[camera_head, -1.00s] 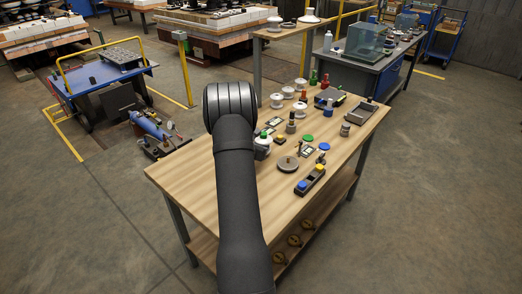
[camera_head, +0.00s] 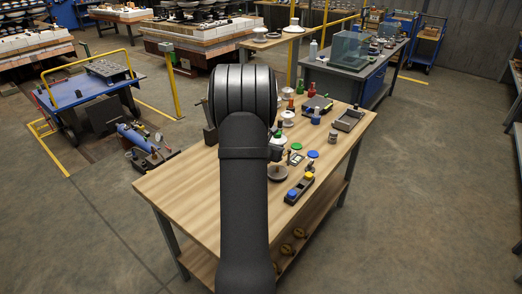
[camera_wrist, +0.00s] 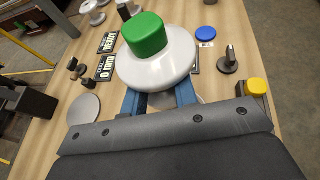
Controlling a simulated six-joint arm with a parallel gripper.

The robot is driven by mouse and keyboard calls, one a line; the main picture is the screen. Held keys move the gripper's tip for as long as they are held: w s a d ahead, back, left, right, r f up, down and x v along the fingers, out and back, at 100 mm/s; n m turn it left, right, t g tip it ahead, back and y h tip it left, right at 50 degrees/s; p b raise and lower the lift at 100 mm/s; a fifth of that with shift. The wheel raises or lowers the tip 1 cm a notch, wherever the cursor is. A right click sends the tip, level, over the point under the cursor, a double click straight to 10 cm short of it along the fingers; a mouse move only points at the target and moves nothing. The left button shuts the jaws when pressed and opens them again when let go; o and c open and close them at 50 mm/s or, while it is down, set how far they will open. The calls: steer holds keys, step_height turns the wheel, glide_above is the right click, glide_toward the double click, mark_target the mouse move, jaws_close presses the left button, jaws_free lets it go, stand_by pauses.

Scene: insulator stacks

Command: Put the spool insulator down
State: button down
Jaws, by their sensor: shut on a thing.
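The spool insulator is a white, glossy, wide-rimmed body (camera_wrist: 155,66) with a green cap (camera_wrist: 146,34), large in the wrist view. My gripper (camera_wrist: 158,98) has its two blue fingers closed on it below the wide rim. The insulator looks roughly upright over the wooden table (camera_wrist: 50,62); its underside is hidden, so I cannot tell whether it touches the top. In the head view, my arm covers the gripper, and only a bit of white and green (camera_head: 277,139) shows at its right edge.
A round grey disc (camera_wrist: 83,109) lies left of my gripper. Black label plates (camera_wrist: 107,42), a blue disc (camera_wrist: 205,33) and a small dark stand (camera_wrist: 228,64) are close by. A tray with yellow and blue blocks (camera_head: 299,190) sits to the right. The table's left part (camera_head: 185,185) is clear.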

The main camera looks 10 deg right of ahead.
steer(key=shift+w+a+r, duration=0.15)
steer(key=shift+w+r, duration=0.1)
steer(key=shift+w, duration=0.1)
steer(key=w+a+f, duration=0.2)
steer(key=w+a, duration=0.2)
steer(key=a, duration=0.1)
steer(key=w+a+f, duration=0.2)
steer(key=w+a, duration=0.3)
steer(key=a, duration=0.1)
steer(key=w+a+f, duration=0.2)
steer(key=w+a, duration=0.3)
steer(key=shift+w+a, duration=0.1)
steer(key=shift+a, duration=0.25)
steer(key=shift+a+f, duration=0.15)
steer(key=shift+f, duration=0.15)
steer(key=shift+w+f, duration=0.1)
steer(key=shift+f, duration=1.65)
steer(key=shift+f, duration=0.1)
steer(key=c, duration=1.1)
jaws_free()
steer(key=shift+f, duration=0.15)
steer(key=shift+c, duration=0.2)
